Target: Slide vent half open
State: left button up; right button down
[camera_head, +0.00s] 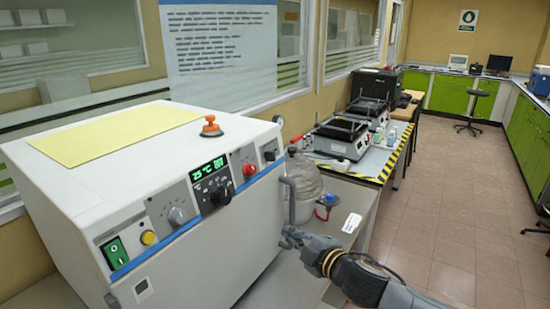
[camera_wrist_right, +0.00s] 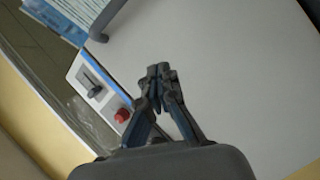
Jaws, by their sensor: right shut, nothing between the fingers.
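A white oven (camera_head: 215,235) fills the left of the head view, with a control panel along its upper front edge. At the panel's right end is a small dark control (camera_head: 269,151), which may be the vent slide; it also shows in the wrist view (camera_wrist_right: 95,91). A red knob (camera_head: 249,169) sits left of it in the head view and shows in the wrist view (camera_wrist_right: 122,115). My right gripper (camera_head: 288,238) is shut and empty, in front of the oven door near the lower end of the grey door handle (camera_head: 291,203). Its fingertips (camera_wrist_right: 160,72) show against the white door.
An orange knob (camera_head: 210,127) and a yellow sheet (camera_head: 115,138) are on the oven top. Beyond the oven are a clear container (camera_head: 306,180) and a bench with black-topped devices (camera_head: 345,133).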

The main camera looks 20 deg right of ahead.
notch_tip(320, 180, up, 14)
jog(key=d+n+t+y, duration=0.1)
jog(key=d+n+y, duration=0.2)
jog(key=n, duration=0.4)
jog(key=p, duration=0.5)
send_near(262, 156)
jog(key=x, duration=0.4)
jog(key=shift+w+a, duration=0.1)
jog(key=shift+a, duration=0.05)
jog(key=shift+w+a, duration=0.2)
jog(key=shift+w, duration=0.3)
pick_arm(q)
jog(key=r, duration=0.2)
jog(key=w+r, duration=0.1)
jog(key=r, duration=0.2)
jog(key=shift+w+r, duration=0.15)
jog(key=shift+r, duration=0.15)
pick_arm(e)
jog(key=shift+f, duration=0.1)
pick_arm(q)
jog(key=shift+r, duration=0.1)
pick_arm(e)
jog(key=shift+d, duration=0.1)
